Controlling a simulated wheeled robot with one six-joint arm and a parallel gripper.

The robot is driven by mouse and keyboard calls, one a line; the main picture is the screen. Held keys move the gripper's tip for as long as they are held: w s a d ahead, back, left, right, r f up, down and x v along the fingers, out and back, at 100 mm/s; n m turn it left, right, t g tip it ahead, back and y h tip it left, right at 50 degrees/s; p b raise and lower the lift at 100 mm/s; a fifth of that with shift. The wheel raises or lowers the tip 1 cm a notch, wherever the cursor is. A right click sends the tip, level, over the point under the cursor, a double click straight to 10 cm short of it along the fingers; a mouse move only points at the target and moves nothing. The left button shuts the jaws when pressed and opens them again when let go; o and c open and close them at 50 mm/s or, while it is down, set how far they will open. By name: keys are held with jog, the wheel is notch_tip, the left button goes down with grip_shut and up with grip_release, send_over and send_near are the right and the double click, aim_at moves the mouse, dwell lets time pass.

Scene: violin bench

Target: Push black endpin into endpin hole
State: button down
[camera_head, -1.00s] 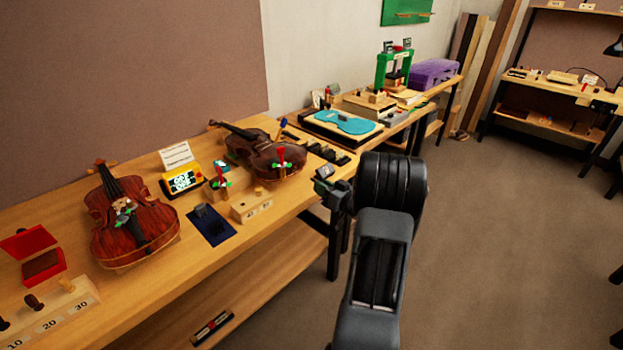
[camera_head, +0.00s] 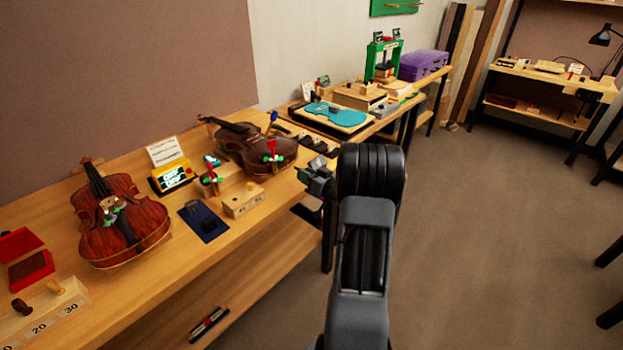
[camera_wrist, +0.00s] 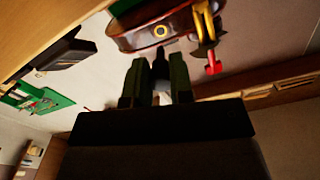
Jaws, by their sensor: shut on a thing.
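My gripper (camera_wrist: 158,70) is shut on the black endpin (camera_wrist: 161,63), which sticks out a little past the fingertips in the wrist view. Ahead of it is the lower end of a brown violin (camera_wrist: 128,38), with the endpin hole (camera_wrist: 160,31) as a small yellow-ringed opening. The endpin tip points roughly at the hole and looks apart from it; the exact gap is hard to tell. In the head view the violin (camera_head: 234,139) lies on the bench, and my gripper (camera_head: 312,176) is just right of its lower end. The endpin cannot be made out there.
A red-handled clamp (camera_wrist: 213,63) sits close beside the hole. A wooden block (camera_head: 242,200) and a dark blue mat (camera_head: 205,228) lie on the bench left of my gripper. Another violin (camera_head: 145,233) lies further left. The floor right of my arm is clear.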

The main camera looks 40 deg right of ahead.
jog(key=shift+w+a, duration=0.2)
jog(key=shift+w, duration=1.05)
jog(key=shift+w+a, duration=0.2)
jog(key=shift+w, duration=0.85)
jog(key=shift+w+a, duration=0.2)
jog(key=shift+w, duration=0.85)
dwell(0.5)
jog(key=c, duration=0.9)
grip_release()
jog(key=s, duration=0.4)
jog(key=s+d, duration=0.1)
jog(key=s, duration=0.4)
jog(key=s+d+b, duration=0.1)
jog(key=s, duration=0.3)
jog(key=shift+s+d, duration=0.2)
jog(key=shift+s, duration=0.05)
